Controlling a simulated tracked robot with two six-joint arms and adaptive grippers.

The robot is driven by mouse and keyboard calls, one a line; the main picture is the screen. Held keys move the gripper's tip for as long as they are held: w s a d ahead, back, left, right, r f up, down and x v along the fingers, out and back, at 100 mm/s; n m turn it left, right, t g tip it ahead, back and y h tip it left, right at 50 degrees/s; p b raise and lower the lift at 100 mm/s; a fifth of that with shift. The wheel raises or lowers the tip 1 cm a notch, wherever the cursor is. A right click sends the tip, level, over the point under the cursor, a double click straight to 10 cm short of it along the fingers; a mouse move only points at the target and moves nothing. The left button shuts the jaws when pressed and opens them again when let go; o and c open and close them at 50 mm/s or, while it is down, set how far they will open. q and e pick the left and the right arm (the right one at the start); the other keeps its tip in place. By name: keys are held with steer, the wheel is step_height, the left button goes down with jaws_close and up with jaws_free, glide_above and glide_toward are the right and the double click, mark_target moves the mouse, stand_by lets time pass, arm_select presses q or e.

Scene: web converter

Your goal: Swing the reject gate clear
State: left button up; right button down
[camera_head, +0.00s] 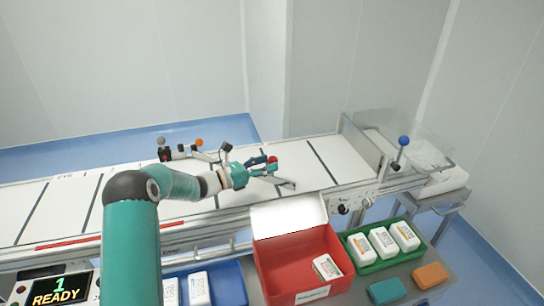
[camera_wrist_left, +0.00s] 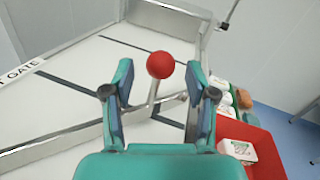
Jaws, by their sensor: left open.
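A red ball knob (camera_head: 272,159) sits on a short metal stem over the white conveyor belt (camera_head: 340,160). It also shows in the left wrist view (camera_wrist_left: 160,65), with its stem (camera_wrist_left: 153,95) running down to a thin metal bar (camera_wrist_left: 172,102). The bar looks like part of the reject gate, which my gripper partly hides. A label ending in "T GATE" (camera_wrist_left: 22,73) shows at the left. My left gripper (camera_head: 277,170) is open, with its fingers on either side of the knob and stem in the wrist view. I cannot tell whether they touch. My right gripper is not in view.
A blue-knobbed lever (camera_head: 403,142) stands near the conveyor's right end. Grey and orange knobs (camera_head: 199,142) stand behind my left arm. In front are an open red bin (camera_head: 285,265), a green tray (camera_head: 362,268) of white packs and a blue tray (camera_head: 229,285).

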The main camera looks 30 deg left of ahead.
arm_select(q)
steer(key=shift+x, duration=1.45)
steer(key=shift+c, duration=0.2)
jaws_close()
